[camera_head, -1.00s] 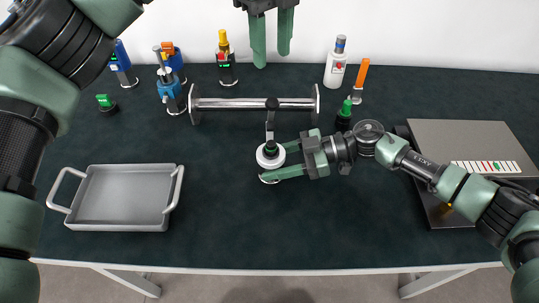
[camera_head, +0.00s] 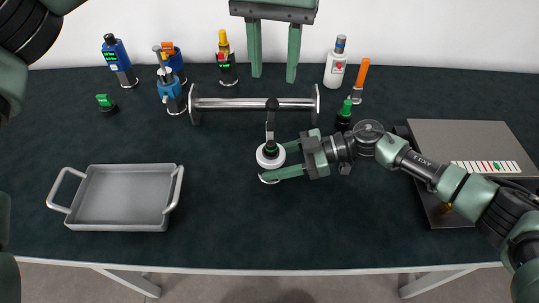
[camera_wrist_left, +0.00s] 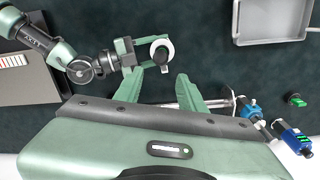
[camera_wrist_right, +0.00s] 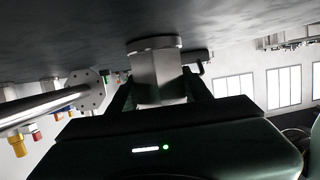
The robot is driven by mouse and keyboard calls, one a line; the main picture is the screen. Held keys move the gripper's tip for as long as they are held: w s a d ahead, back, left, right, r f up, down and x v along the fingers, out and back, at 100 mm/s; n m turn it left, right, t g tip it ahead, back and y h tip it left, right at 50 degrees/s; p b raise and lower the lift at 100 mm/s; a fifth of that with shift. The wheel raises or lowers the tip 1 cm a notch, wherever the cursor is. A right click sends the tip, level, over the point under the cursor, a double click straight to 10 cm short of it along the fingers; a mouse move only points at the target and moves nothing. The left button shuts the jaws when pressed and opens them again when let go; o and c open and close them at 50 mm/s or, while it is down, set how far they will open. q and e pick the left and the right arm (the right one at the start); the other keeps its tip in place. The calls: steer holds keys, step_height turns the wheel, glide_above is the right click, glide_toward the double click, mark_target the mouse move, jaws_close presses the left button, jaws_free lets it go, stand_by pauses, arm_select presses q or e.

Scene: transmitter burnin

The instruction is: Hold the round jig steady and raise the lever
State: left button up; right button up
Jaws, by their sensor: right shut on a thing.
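The round jig (camera_head: 262,161), white with a dark centre, stands on the table's front middle. My right gripper (camera_head: 277,161) reaches in from the right and is shut on it. In the right wrist view the jig (camera_wrist_right: 158,75) shows as a pale block between the fingers. A grey lever (camera_head: 270,127) with a black rounded end runs from the jig to in front of the metal bar; its exact joint is unclear. My left gripper (camera_head: 273,76) is open and empty behind the bar, fingers apart. In the left wrist view its fingers (camera_wrist_left: 167,75) point toward the jig.
A metal bar with end discs (camera_head: 235,103) lies behind the jig. A grey tray (camera_head: 125,195) sits at left, a flat grey case (camera_head: 445,135) at right. Several upright devices, including a white bottle (camera_head: 336,70), line the back. The front middle is clear.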

mark_target(272, 99)
arm_select(q)
steer(key=n, duration=0.2)
steer(key=s+n, duration=0.1)
steer(key=shift+a+f+n, duration=0.1)
steer(key=shift+f+n, duration=0.05)
steer(key=shift+n, duration=0.25)
steer(key=shift+f, duration=3.45)
jaws_close()
